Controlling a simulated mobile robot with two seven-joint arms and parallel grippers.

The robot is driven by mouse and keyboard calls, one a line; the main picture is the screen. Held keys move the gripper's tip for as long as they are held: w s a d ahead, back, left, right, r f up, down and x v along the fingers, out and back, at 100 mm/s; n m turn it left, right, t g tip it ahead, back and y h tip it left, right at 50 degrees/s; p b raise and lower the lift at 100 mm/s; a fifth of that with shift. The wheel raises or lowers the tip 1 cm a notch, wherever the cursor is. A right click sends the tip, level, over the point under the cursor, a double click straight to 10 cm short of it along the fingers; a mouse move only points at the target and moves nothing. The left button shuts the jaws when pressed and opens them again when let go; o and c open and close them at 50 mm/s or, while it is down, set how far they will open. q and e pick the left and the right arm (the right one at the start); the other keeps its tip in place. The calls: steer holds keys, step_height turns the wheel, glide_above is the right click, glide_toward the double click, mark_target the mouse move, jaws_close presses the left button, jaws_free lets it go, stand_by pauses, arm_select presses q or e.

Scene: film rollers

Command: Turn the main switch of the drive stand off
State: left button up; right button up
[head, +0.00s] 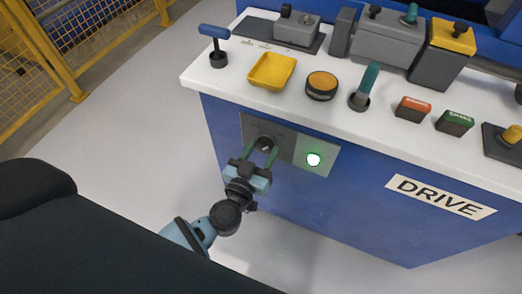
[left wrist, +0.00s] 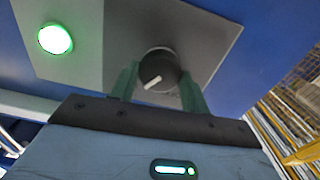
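The main switch (head: 265,143) is a dark round knob on a grey plate (head: 284,146) on the blue front of the drive stand (head: 340,185). In the left wrist view the knob (left wrist: 158,70) shows a pale pointer line slanting to the lower left. A green lamp (head: 313,160) glows on the plate beside it; it also shows in the left wrist view (left wrist: 55,38). My left gripper (head: 261,153) is at the knob, with one green finger on each side. In the left wrist view the fingers (left wrist: 160,85) stand apart; contact with the knob is unclear. My right gripper is not in view.
The white top (head: 225,88) carries a blue-handled lever (head: 216,45), a yellow tray (head: 271,70), an orange-topped button (head: 322,85), a green-handled lever (head: 365,85), and red and green buttons. Yellow fencing (head: 60,60) stands at the left. The floor before the stand is clear.

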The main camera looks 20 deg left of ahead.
arm_select(q)
steer(key=shift+c, duration=1.2)
